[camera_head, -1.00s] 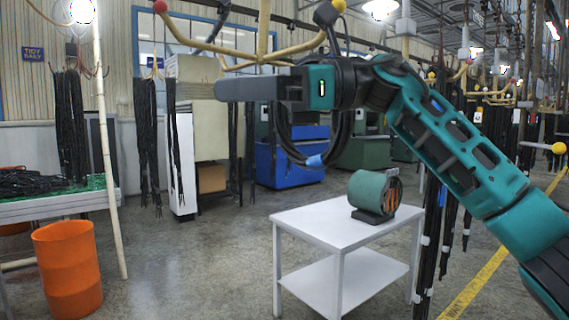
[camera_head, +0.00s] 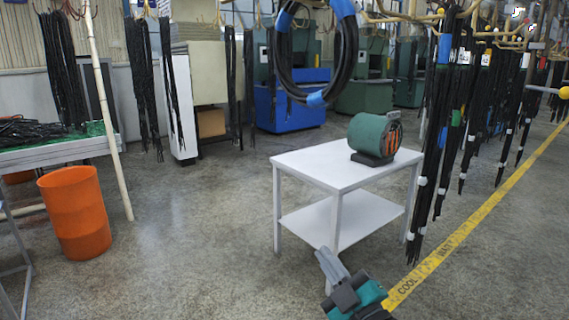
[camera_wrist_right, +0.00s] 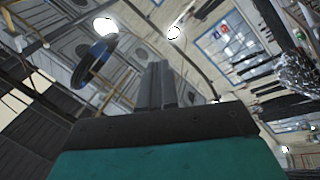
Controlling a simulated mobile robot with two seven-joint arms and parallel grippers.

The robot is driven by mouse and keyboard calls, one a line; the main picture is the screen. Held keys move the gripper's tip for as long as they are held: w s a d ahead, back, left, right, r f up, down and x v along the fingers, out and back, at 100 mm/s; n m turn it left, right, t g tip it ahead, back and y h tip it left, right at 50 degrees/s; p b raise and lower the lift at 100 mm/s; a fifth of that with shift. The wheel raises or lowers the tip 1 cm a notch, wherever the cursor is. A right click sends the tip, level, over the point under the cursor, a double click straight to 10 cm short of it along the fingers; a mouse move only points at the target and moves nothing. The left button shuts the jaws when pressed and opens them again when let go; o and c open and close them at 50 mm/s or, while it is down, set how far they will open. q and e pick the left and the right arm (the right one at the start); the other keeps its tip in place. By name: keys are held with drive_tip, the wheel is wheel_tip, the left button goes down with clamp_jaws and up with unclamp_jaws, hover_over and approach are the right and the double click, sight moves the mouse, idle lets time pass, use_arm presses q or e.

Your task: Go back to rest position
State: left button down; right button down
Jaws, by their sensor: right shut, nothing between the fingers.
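My right gripper (camera_head: 328,264) is low at the bottom centre of the head view, in front of the white table. Its grey fingers point up and are shut with nothing between them. The shut fingers also show in the right wrist view (camera_wrist_right: 157,85), pointing toward the ceiling. A coiled black hose with blue bands (camera_head: 311,50) hangs from a yellow hook arm at the top centre, well apart from the gripper. The coil also shows in the right wrist view (camera_wrist_right: 95,62). My left gripper is in neither view.
The white two-shelf table (camera_head: 300,166) carries a green drum-shaped device (camera_head: 372,137). An orange bin (camera_head: 74,213) stands at left by a bench (camera_head: 60,152). Hanging hoses (camera_head: 436,130) line the right side. The grey floor at left centre is clear.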

drive_tip(key=s+d+f+m+g+h, duration=0.4)
drive_tip(key=s+f+m, duration=0.2)
drive_tip(key=s+f, duration=0.5)
drive_tip(key=s+d+f+m+g+h, duration=0.4)
drive_tip(key=s+f, duration=0.7)
drive_tip(key=f, duration=0.4)
drive_tip(key=d+m, duration=0.1)
drive_tip(key=m, duration=0.1)
drive_tip(key=shift+s+d+f+m, duration=0.2)
drive_tip(key=shift+s+d+m, duration=0.1)
drive_tip(key=shift+w, duration=0.1)
